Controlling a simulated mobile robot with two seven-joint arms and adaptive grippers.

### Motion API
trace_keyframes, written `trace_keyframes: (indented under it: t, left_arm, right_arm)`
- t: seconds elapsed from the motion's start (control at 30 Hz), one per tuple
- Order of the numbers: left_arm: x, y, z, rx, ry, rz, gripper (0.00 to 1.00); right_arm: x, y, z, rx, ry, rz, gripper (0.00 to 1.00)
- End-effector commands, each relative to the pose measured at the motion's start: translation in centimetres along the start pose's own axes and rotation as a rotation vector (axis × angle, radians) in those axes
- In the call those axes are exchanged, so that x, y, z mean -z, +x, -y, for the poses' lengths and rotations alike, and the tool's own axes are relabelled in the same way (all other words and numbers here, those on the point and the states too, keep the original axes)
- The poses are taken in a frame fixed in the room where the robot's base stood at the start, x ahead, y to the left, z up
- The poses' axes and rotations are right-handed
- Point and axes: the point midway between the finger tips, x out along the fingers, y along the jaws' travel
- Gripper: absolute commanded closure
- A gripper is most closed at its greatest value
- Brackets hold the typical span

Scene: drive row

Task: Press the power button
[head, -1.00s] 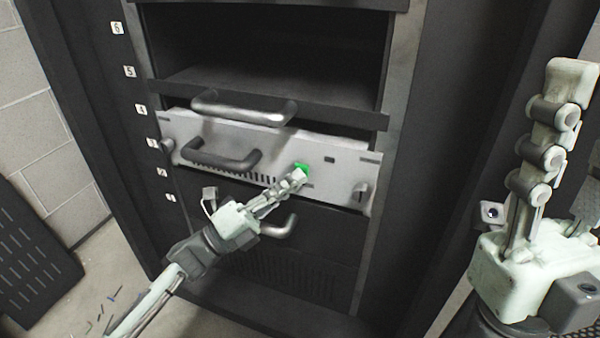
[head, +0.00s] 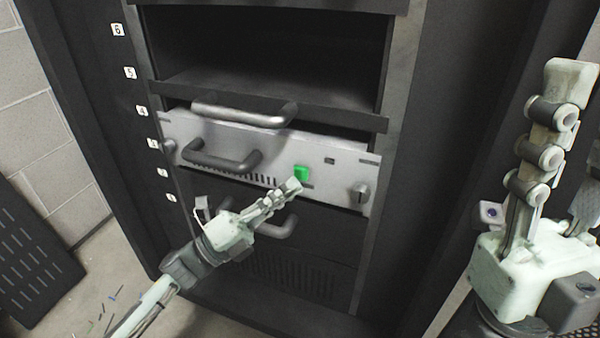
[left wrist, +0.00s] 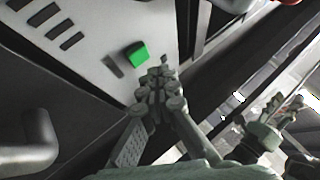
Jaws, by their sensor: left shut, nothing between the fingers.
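The green power button (head: 301,173) is on the light grey front panel (head: 228,139) of a unit in the dark rack. It is lit green and fully in view. In the left wrist view the button (left wrist: 137,53) stands just beyond my fingertips. My left gripper (head: 292,187) is shut and empty, with its tips just below the button in the head view. A small gap seems to lie between the tips and the button. My right gripper (head: 580,150) stands at the right edge, partly cut off by the frame, with its fingers pointing up; one finger is mostly out of view.
An empty rack bay (head: 270,45) is above. Number labels (head: 130,73) run down the left post.

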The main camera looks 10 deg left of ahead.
Motion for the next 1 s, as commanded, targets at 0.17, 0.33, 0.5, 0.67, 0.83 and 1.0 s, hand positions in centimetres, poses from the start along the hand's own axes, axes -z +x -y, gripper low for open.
trace_keyframes:
  t: [0.17,0.33,0.5,0.67,0.83,1.0]
  left_arm:
    - [1.0,-1.3,1.1,-0.001,-0.003,-0.001,1.00]
    - [1.8,-2.4,1.8,-0.002,-0.001,0.000,1.00]
    - [2.2,-3.0,2.2,-0.001,-0.001,0.000,1.00]
    - [2.2,-3.0,2.2,-0.001,-0.001,0.000,1.00]
    - [2.2,-3.0,2.2,-0.001,-0.001,0.000,1.00]
    - [2.2,-3.0,2.2,-0.001,-0.001,0.000,1.00]
  right_arm:
    - [0.1,0.7,0.0,0.000,0.000,0.000,0.60]
    - [0.2,1.1,0.0,0.001,-0.001,-0.003,0.60]
    - [0.3,1.4,0.0,0.003,-0.001,-0.010,0.60]
    - [0.3,1.5,0.0,0.005,-0.002,-0.014,0.60]
    - [0.3,1.5,-0.1,0.005,-0.002,-0.015,0.60]
    - [0.3,1.5,-0.1,0.005,-0.002,-0.014,0.60]
